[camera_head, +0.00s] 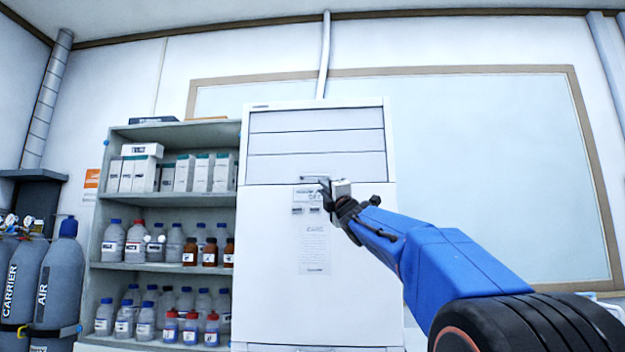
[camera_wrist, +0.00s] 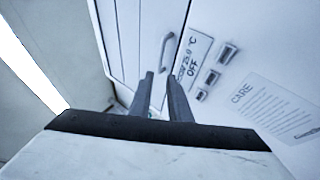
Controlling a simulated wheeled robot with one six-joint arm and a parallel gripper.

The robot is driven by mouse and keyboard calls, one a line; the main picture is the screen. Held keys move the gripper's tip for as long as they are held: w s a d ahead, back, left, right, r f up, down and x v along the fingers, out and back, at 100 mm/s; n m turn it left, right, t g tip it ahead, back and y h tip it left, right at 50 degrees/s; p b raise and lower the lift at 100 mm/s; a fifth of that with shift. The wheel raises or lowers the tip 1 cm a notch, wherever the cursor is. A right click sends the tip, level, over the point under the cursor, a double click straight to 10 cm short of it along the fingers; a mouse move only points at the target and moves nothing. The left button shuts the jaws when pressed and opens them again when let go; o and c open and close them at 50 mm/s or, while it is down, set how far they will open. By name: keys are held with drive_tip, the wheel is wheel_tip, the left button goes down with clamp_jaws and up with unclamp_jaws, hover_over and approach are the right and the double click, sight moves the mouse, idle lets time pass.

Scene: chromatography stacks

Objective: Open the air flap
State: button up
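The air flap (camera_head: 316,145) is the slatted white panel at the top of a tall white cabinet unit; it looks closed, flush with the front. A small bar handle (camera_head: 315,179) sits at its lower edge. In the wrist view the flap (camera_wrist: 130,35) fills the upper left and the handle (camera_wrist: 166,48) lies just beyond my fingertips. My gripper (camera_head: 326,189) is at the unit's front, just below and right of the handle. In the wrist view my gripper (camera_wrist: 160,77) has its two fingers apart, with nothing visibly held. Whether a fingertip touches the handle I cannot tell.
A label reading OFF (camera_head: 308,195), small switches (camera_head: 305,210) and a CARE sheet (camera_head: 314,250) are below the handle. A shelf (camera_head: 170,200) with bottles and boxes stands left of the unit. Gas cylinders (camera_head: 58,275) stand at far left. A blank wall board (camera_head: 500,170) is behind.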

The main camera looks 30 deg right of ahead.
sight(312, 176)
drive_tip(key=x, duration=1.1)
drive_tip(key=shift+w+r, duration=0.2)
drive_tip(key=shift+w, duration=0.1)
drive_tip(key=shift+c, duration=0.7)
clamp_jaws()
